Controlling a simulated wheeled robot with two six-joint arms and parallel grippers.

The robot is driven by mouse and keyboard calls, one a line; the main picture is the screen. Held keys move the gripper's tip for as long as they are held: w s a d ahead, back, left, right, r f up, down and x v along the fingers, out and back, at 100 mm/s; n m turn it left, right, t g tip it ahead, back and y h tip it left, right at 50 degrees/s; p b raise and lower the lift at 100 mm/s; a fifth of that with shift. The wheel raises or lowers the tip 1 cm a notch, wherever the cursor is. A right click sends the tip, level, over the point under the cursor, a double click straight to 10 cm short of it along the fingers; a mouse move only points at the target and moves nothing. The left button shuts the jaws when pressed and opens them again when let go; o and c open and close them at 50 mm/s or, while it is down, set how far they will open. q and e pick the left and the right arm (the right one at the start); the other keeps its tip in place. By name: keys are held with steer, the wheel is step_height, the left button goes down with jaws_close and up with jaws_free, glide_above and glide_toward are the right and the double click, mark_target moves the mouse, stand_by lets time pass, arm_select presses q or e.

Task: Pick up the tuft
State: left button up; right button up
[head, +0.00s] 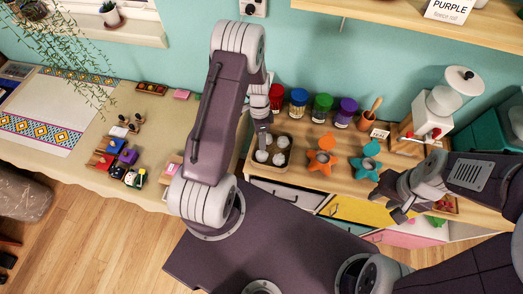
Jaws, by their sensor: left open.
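Several white tufts (279,159) lie in a small wooden tray (270,172) on the wooden counter. My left gripper (262,143) points down over the tray, close to the tufts at its left side. It is open; its fingertips are small here, and I cannot tell whether they touch a tuft. My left arm hides part of the counter left of the tray. My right gripper (396,208) hangs at the counter's front edge on the right, away from the tufts. I cannot make out its jaw opening.
Coloured jars (298,103) stand in a row behind the tray. An orange star-shaped holder (321,160) and a teal one (367,166) stand to its right. A mortar with pestle (368,118) and a white grinder (440,105) stand further right. Drawers (355,211) are below the counter.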

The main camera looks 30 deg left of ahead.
mark_target(262, 156)
arm_select(q)
steer(key=f, duration=0.2)
steer(key=f+p, duration=0.1)
steer(key=f, duration=0.1)
steer(key=shift+s+d, duration=0.25)
steer(key=shift+d, duration=0.05)
steer(key=f, duration=0.1)
steer(key=f+p, duration=0.1)
steer(key=f, duration=0.1)
steer(key=s+f+p, duration=0.1)
steer(key=shift+d+f, duration=0.3)
steer(key=shift+f, duration=0.25)
steer(key=c, duration=0.4)
steer(key=shift+o, duration=0.2)
